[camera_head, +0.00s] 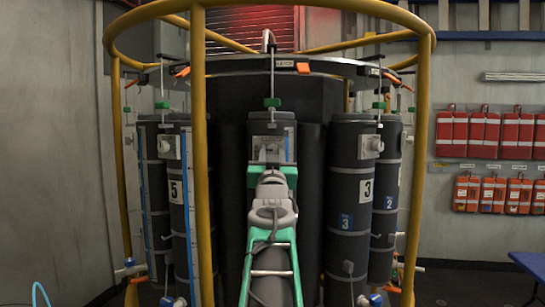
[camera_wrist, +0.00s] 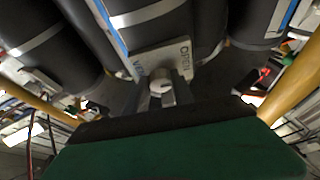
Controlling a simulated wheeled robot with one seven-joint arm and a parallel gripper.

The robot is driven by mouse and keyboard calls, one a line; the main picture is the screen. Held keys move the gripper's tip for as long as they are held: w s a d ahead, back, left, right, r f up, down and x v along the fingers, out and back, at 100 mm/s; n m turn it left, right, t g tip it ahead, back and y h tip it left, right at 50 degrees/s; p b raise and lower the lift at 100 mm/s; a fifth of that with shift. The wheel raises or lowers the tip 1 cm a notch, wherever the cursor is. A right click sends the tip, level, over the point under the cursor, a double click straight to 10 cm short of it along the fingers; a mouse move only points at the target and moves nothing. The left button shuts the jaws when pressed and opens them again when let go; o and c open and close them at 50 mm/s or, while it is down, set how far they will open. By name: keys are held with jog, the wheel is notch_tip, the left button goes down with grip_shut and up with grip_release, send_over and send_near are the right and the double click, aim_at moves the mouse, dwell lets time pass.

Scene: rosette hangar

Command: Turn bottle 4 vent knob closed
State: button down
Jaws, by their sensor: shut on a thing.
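The middle dark bottle (camera_head: 286,128) stands between the ones marked 5 and 3; my arm covers its number label. Its grey vent plate (camera_head: 258,141) shows just above my gripper. In the wrist view the plate (camera_wrist: 172,62) carries lettering that reads OPEN on the right and part of VENT on the left. The pale round vent knob (camera_wrist: 160,86) sits on it. My gripper (camera_wrist: 163,95) has its grey fingers around the knob and is shut on it. In the head view my gripper (camera_head: 271,172) reaches the front of this bottle, partly hiding the plate.
Bottle 5 (camera_head: 178,215) stands at left and bottle 3 (camera_head: 350,215) at right, close by. A yellow frame (camera_head: 201,150) surrounds the rack, with its posts (camera_head: 420,150) near the bottles. A blue table (camera_head: 530,262) is at far right.

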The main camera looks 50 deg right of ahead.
jog(key=m+g+b, duration=0.1)
jog(key=m+b, duration=0.1)
jog(key=m, duration=0.1)
jog(key=m+g+h+b, duration=0.1)
jog(key=m+g+b, duration=0.1)
jog(key=m, duration=0.2)
jog(key=m+g+b, duration=0.2)
jog(key=m, duration=0.2)
jog(key=shift+w+a+h, duration=0.2)
jog(key=shift+w+h, duration=0.1)
jog(key=shift+h, duration=0.1)
jog(key=m+g, duration=0.1)
jog(key=m, duration=0.3)
jog(key=m+g, duration=0.1)
jog(key=m, duration=0.1)
jog(key=shift+r+m+g+y+p, duration=0.3)
jog(key=shift+r+y+p, duration=0.05)
jog(key=shift+y, duration=0.05)
jog(key=shift+m+g+y+p, duration=0.4)
jog(key=shift+m+y+p, duration=0.35)
jog(key=shift+m, duration=1.25)
jog(key=c, duration=1.1)
grip_release()
jog(key=shift+o, duration=0.2)
jog(key=shift+a, duration=0.1)
jog(key=b+v, duration=0.2)
jog(key=v, duration=0.5)
jog(key=shift+a, duration=0.35)
